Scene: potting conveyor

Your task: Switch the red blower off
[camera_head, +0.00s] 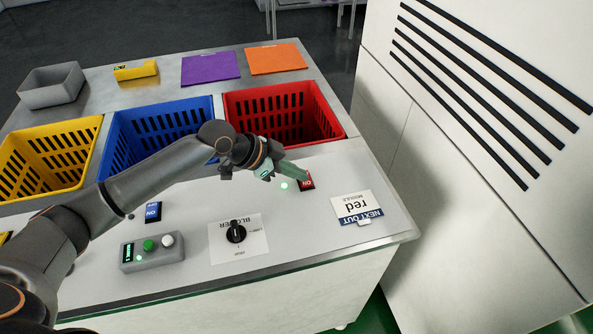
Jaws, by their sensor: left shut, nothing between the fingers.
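The red rocker switch (307,181), marked ON, sits on the grey panel in front of the red crate (335,128). A green lamp (284,186) glows just left of it. My left gripper (304,174) is shut and empty, with its green fingertips at the upper edge of the red switch. I cannot tell whether they touch it. My right gripper is not in view.
A blue ON switch (153,212), a grey button box (152,251) and a black blower knob (236,232) are on the panel. Blue (112,150) and yellow (96,122) crates stand behind. A tall white cabinet (470,150) rises at the right.

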